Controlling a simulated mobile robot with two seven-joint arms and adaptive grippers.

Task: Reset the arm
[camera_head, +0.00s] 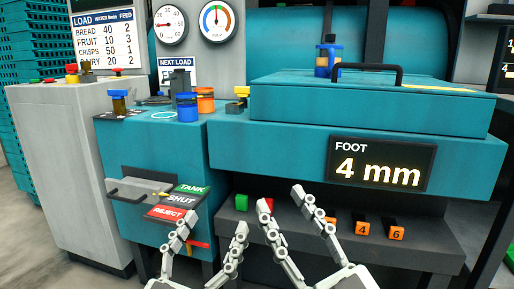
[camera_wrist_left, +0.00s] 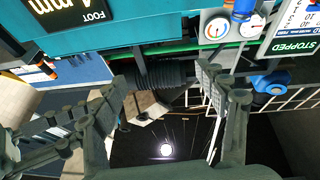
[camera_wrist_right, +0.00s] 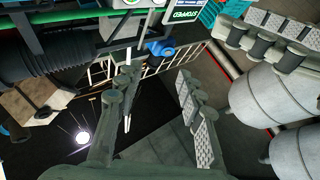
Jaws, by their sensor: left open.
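My left gripper (camera_head: 215,228) is in the lower middle of the head view, in front of the teal machine, with its fingers spread and nothing between them. It also shows in the left wrist view (camera_wrist_left: 162,82), open and empty. My right gripper (camera_head: 282,198) is just to its right, below the display reading "FOOT 4 mm" (camera_head: 381,165). Its fingers are apart and empty; the right wrist view shows them open too (camera_wrist_right: 158,78). Neither gripper visibly holds anything. Whether the fingertips touch the machine's lower ledge cannot be told.
The ledge (camera_head: 405,247) carries a green, a red and several orange numbered buttons. A panel marked TANK, SHUT, REJECT (camera_head: 178,201) with a lever is left of my left gripper. A teal lid (camera_head: 370,104) with a black handle is above. A grey cabinet (camera_head: 62,165) stands left.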

